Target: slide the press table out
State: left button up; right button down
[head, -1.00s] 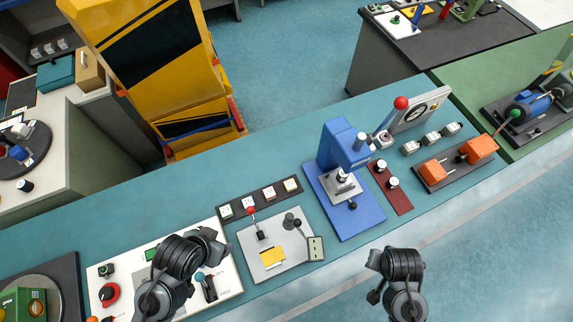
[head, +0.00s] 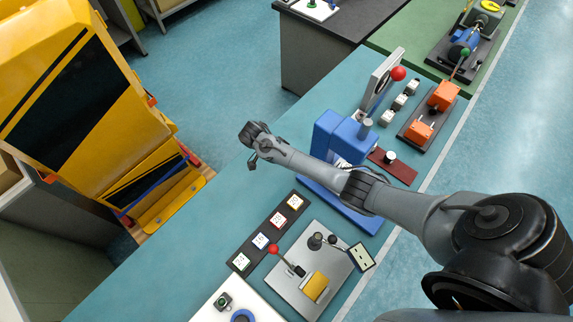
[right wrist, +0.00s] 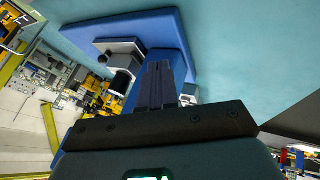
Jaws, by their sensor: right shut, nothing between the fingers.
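The blue press (head: 340,135) stands on the teal bench, and my right arm crosses in front of it. Its blue base (head: 368,222) shows below the arm. The press table is hidden behind my arm in the head view. In the right wrist view a grey block (right wrist: 120,46), which looks like the press table, sits on the blue base (right wrist: 75,32) with a black knob (right wrist: 121,79) beside it. My right gripper (head: 252,160) is shut and empty, left of the press in the head view. Its fingers (right wrist: 163,72) are apart from the knob in the wrist view. My left gripper is out of view.
Bench left of the strip is clear.

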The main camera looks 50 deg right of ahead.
jog(key=x, duration=0.7)
jog(key=shift+s+d+f, duration=0.2)
jog(key=shift+s+f, duration=0.05)
jog(key=shift+s, duration=0.05)
jog(key=s+p, duration=0.2)
jog(key=s, duration=0.1)
jog(key=shift+d+f, duration=0.15)
jog(key=shift+f, duration=0.05)
jog(key=shift+s+p, duration=0.35)
jog(key=shift+s, duration=0.25)
jog(key=shift+f, duration=0.1)
